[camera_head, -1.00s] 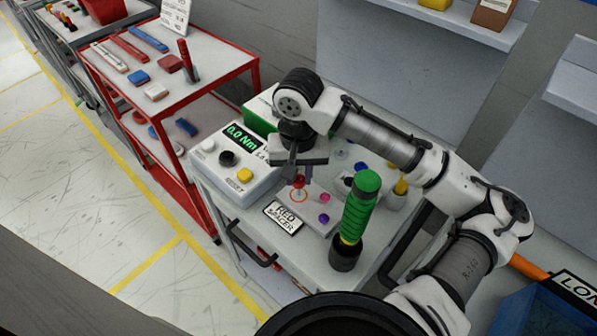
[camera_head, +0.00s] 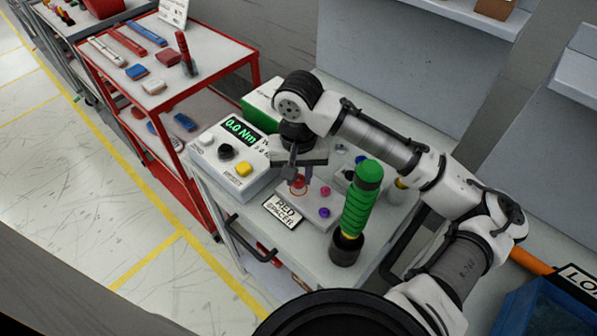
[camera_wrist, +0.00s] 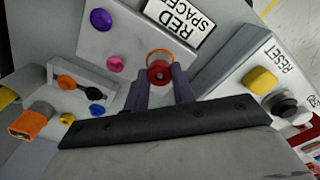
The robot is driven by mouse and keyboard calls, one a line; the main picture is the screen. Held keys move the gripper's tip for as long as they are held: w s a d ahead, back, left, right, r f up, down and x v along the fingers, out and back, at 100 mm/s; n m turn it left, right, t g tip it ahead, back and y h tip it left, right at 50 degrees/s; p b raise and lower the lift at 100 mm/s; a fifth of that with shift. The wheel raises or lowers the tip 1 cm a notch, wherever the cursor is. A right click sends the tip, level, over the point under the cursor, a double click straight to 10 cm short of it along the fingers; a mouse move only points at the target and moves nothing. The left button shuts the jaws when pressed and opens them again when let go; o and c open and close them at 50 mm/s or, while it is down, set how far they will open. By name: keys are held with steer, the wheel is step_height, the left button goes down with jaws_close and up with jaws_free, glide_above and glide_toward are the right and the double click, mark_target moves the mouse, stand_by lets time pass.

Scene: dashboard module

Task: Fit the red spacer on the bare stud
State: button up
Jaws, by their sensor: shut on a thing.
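My gripper (camera_head: 298,176) is shut on the red spacer (camera_wrist: 159,77), which sits between its fingertips in the wrist view. In the head view the red spacer (camera_head: 299,181) shows just below the fingers, at the orange ring (camera_head: 299,192) on the grey plate (camera_head: 313,211). In the wrist view the orange ring (camera_wrist: 160,53) shows just beyond the spacer, close to it. The stud is hidden by the spacer and fingers. I cannot tell whether the spacer is around the stud or only above it.
A RED SPACER label (camera_head: 282,211) lies by the plate. A torque readout box (camera_head: 237,163) with a yellow button stands close on the left. A green-handled tool (camera_head: 358,210) stands upright on the right. Pink (camera_head: 325,191) and purple (camera_head: 324,212) pieces sit on the plate.

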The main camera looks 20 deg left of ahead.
steer(key=shift+f+b, duration=0.5)
steer(key=shift+f, duration=0.4)
steer(key=o, duration=1)
step_height(320, 180, up, 14)
steer(key=shift+f+b, duration=0.1)
steer(key=shift+b, duration=0.3)
